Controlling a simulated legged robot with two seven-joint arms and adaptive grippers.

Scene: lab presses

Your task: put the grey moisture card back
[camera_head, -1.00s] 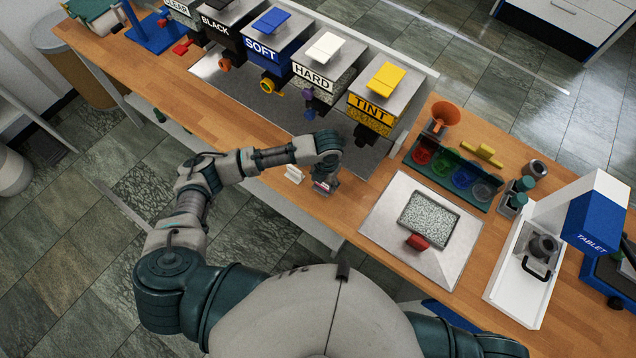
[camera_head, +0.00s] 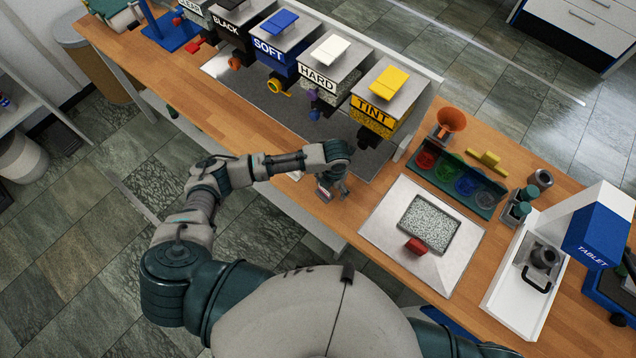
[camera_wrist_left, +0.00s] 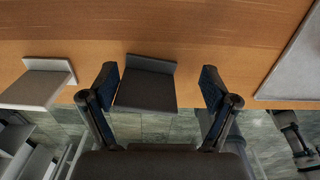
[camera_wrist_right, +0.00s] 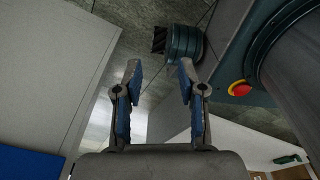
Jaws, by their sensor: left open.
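My left gripper (camera_head: 333,190) is open at the front edge of the bench. In the left wrist view, a dark grey L-shaped piece (camera_wrist_left: 147,90) lies between its spread fingers (camera_wrist_left: 159,82), with gaps on both sides. I cannot tell whether this is the grey moisture card or its holder. A lighter, whitish L-shaped piece (camera_wrist_left: 38,85) stands to its left at the same edge. In the head view the arm mostly hides both pieces. My right gripper (camera_wrist_right: 161,78) is open and empty in the right wrist view, away from the bench top.
Hoppers stand along the back, with the yellow-lidded TINT one (camera_head: 373,110) nearest. Beyond are a green cup rack (camera_head: 440,183) and the TABLET press (camera_head: 600,235).

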